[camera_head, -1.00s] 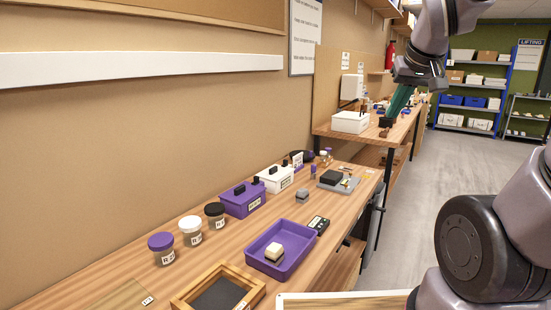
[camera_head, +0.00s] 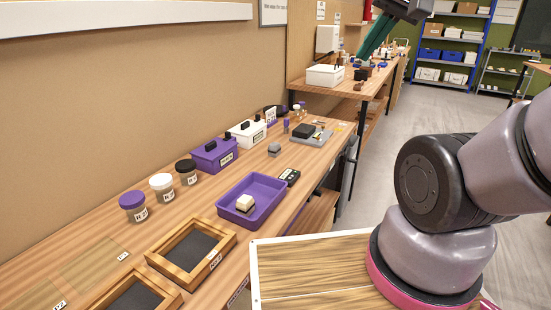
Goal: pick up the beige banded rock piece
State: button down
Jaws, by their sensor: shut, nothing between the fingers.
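A small beige block (camera_head: 245,202), which looks like the beige rock piece, lies in a purple tray (camera_head: 272,213) on the near bench. Its banding is too small to make out. My gripper (camera_head: 364,54), with teal fingers, is at the top of the view, far above and to the right of the tray. It is shut and empty, pointing down and left. Part of it is cut off by the top edge.
Wooden frames with dark insets (camera_head: 191,250), lidded jars (camera_head: 161,187), a purple box (camera_head: 214,155), a white box (camera_head: 247,132) and a small black device (camera_head: 290,177) stand around the tray. A second bench (camera_head: 345,88) stands farther back. Grey floor (camera_head: 430,105) is open on the right.

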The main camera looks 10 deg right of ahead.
aim_at(246, 204)
jog(key=i+l+u, duration=0.2)
jog(key=l, duration=0.15)
jog(key=i+l+u, duration=0.2)
jog(key=l, duration=0.15)
jog(key=l+u, duration=0.25)
jog(key=l, duration=0.15)
jog(key=i+l+u, duration=0.15)
jog(key=i+l, duration=0.05)
